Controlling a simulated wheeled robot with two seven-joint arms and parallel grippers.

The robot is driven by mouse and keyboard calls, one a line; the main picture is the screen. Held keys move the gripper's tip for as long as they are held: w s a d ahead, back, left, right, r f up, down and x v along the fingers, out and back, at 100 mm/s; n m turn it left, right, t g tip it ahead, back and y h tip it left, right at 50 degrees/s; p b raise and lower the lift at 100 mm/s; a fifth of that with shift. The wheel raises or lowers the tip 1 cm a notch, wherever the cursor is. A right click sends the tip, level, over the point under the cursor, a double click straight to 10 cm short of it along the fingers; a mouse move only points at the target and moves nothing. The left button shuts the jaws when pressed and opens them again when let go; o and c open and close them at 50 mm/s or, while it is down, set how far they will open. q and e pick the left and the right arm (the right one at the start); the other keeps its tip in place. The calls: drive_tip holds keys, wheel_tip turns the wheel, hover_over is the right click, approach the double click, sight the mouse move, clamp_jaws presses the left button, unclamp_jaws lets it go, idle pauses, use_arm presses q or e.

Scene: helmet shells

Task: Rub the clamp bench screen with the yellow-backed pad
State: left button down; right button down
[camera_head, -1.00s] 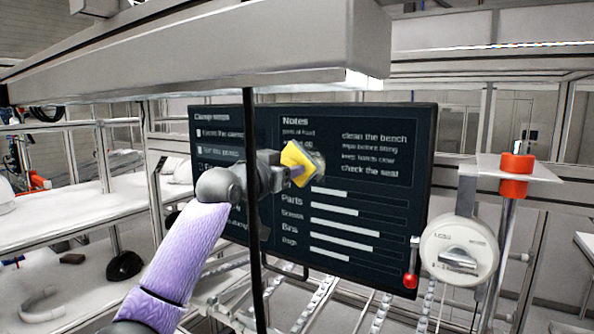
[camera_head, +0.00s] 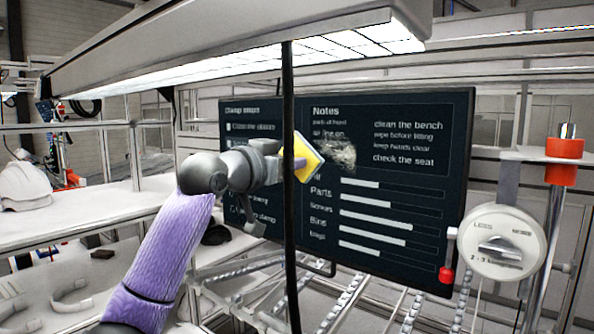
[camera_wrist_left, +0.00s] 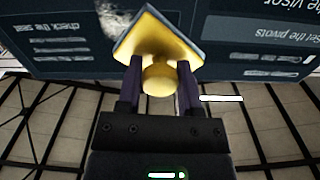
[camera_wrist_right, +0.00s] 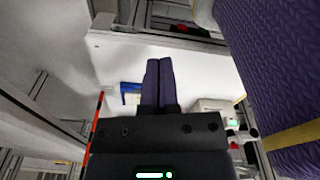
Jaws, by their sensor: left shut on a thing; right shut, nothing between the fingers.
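The clamp bench screen (camera_head: 400,215) is a dark upright panel with white text and bars, in the middle of the head view. A pale grey smudge (camera_head: 336,153) lies on it below the Notes heading. My left gripper (camera_head: 292,160) is shut on the knob of the yellow-backed pad (camera_head: 308,157), in front of the screen just left of the smudge. The pad also shows in the left wrist view (camera_wrist_left: 158,45), its face towards the screen; I cannot tell whether it touches. My right gripper (camera_wrist_right: 158,85) is shut and empty in the right wrist view.
A black vertical cable (camera_head: 290,230) hangs in front of the screen and my left wrist. A white dial (camera_head: 502,243) and a post with a red collar (camera_head: 563,162) stand to the right. A white helmet shell (camera_head: 25,185) sits on the left bench.

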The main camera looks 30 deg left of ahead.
use_arm(q)
drive_tip(key=s+b, duration=0.1)
drive_tip(key=s, duration=0.2)
drive_tip(key=shift+a, duration=0.1)
idle(0.3)
idle(0.5)
